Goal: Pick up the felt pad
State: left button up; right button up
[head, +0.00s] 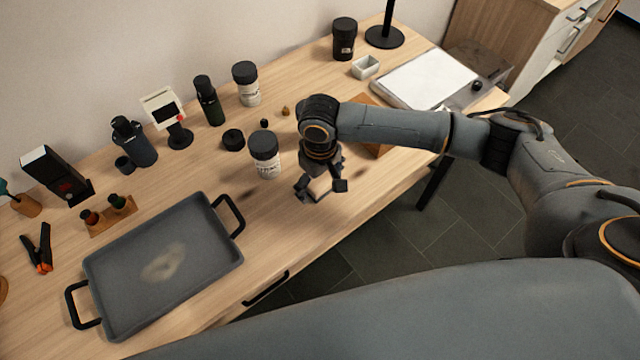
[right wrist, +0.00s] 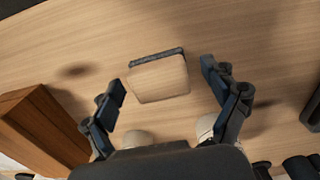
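A small block that I take to be the felt pad shows in the right wrist view (right wrist: 160,79). It has a pale wood-coloured face and a dark grey strip along one edge. In the head view it is partly hidden by my right gripper (head: 320,190). That gripper points down over the table, near its front edge. In the right wrist view the gripper (right wrist: 165,82) has its two fingers wide apart, one to each side of the block, with clear gaps. No contact shows. My left gripper is not in view.
A white-labelled jar (head: 265,157) stands just left of my right gripper. A large grey tray (head: 205,215) lies to the left. A brown wooden block (right wrist: 40,128) lies beside the gripper. Bottles and jars line the back. The table front near the gripper is clear.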

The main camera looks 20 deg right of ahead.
jog(key=c, duration=1.1)
jog(key=shift+r, duration=0.1)
jog(key=shift+r, duration=0.2)
notch_tip(320, 180, up, 2)
jog(key=s+d+r, duration=0.1)
jog(key=s+r, duration=0.2)
jog(key=s, duration=0.1)
jog(key=s+d+r, duration=0.1)
jog(key=s+r, duration=0.3)
jog(key=s, duration=0.1)
jog(key=s+d+r, duration=0.1)
jog(key=s+r, duration=0.2)
jog(key=s, duration=0.1)
jog(key=shift+s+d+r+b, duration=0.2)
jog(key=shift+s+d+b, duration=0.1)
jog(key=shift+b, duration=0.05)
